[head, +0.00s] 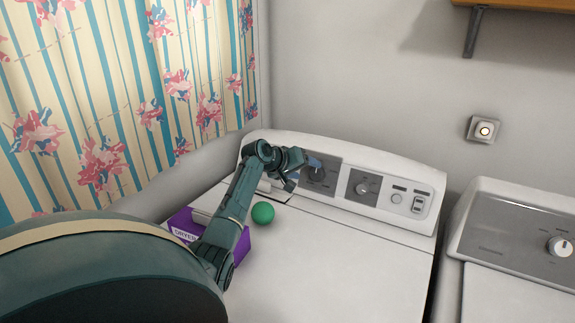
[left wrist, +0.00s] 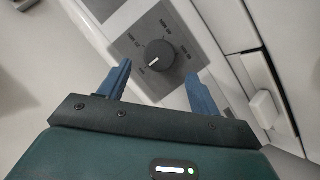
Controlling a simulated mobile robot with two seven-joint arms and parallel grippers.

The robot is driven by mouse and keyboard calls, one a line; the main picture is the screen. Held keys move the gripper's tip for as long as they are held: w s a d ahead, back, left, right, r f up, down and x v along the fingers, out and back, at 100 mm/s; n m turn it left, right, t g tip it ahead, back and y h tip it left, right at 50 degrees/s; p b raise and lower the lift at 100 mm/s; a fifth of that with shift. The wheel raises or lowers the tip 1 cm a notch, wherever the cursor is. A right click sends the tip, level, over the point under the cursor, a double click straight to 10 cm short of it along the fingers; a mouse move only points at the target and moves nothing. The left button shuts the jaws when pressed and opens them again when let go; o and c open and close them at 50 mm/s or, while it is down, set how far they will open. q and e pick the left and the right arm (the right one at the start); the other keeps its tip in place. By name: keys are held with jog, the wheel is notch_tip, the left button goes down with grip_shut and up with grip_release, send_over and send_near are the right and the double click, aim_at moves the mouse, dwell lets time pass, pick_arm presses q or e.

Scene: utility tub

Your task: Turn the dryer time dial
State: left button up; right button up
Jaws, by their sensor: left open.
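The dryer (head: 340,255) is a white machine with a raised control panel along its back. A round dark dial (head: 317,173) sits on a grey plate at the panel's left, partly hidden by my left gripper (head: 304,168). A second dark dial (head: 362,188) is to its right. I cannot read which is the time dial. In the left wrist view, a black dial (left wrist: 158,54) with a white pointer mark shows beyond and between the two blue fingers. The left gripper is open and holds nothing; whether it touches the dial is unclear. My right gripper is out of view.
A green ball (head: 263,213) and a purple dryer box (head: 184,222) rest on the dryer top, beside my left arm. A rocker switch (head: 417,205) is at the panel's right. Another white machine (head: 520,293) stands right. A floral curtain (head: 130,90) hangs left.

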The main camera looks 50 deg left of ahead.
pick_arm(q)
jog(key=v, duration=0.8)
jog(key=shift+b, duration=0.45)
jog(key=shift+s, duration=0.1)
